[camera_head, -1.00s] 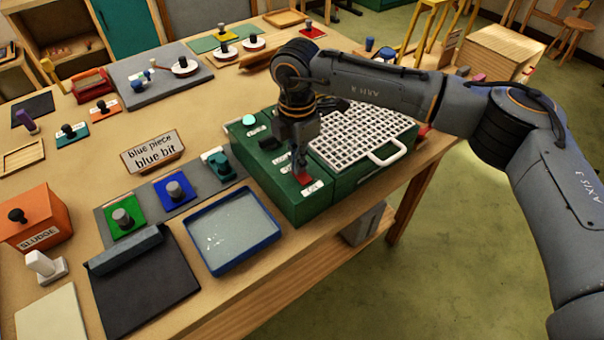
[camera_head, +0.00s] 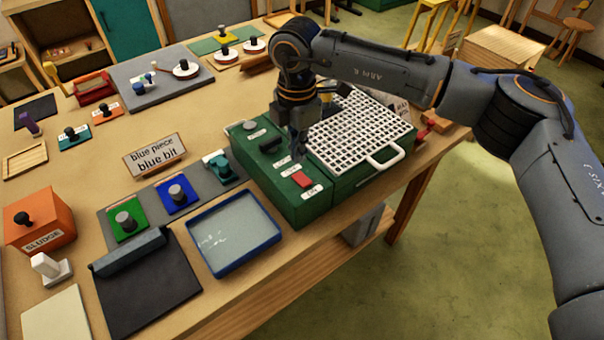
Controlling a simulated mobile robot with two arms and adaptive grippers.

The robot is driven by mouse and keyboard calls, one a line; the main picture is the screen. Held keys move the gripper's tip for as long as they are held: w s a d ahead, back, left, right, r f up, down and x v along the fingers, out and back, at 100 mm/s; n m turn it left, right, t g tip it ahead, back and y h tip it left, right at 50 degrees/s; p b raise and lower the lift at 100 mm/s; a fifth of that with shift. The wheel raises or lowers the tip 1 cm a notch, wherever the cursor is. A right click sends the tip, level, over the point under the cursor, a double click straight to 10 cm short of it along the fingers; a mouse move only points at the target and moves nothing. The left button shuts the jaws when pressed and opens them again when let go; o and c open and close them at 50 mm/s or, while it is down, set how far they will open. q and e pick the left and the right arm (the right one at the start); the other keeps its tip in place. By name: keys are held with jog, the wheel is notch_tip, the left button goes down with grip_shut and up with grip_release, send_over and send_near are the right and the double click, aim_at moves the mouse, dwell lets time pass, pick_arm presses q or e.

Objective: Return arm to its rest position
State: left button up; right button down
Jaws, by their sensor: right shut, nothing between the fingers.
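My right arm (camera_head: 390,75) comes in from the right and reaches over the green machine (camera_head: 262,170). My right gripper (camera_head: 298,150) points down, shut and empty, just above and behind the red switch (camera_head: 302,180) on the machine's front panel. It looks clear of the switch. A round lamp (camera_head: 249,125) on the same panel is dark. A white grid (camera_head: 355,130) with a handle lies on the machine, partly hidden by my arm. My left gripper is not in view.
A blue-rimmed tray (camera_head: 232,235), a black mat (camera_head: 150,285), a green block (camera_head: 127,220) and a blue block (camera_head: 177,195) lie left of the machine. A sign (camera_head: 155,155) reads "blue piece blue bit". The orange SLUDGE box (camera_head: 38,220) stands at far left. Open floor (camera_head: 450,250) lies right of the table.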

jog(key=shift+r, duration=1.1)
jog(key=shift+f, duration=0.1)
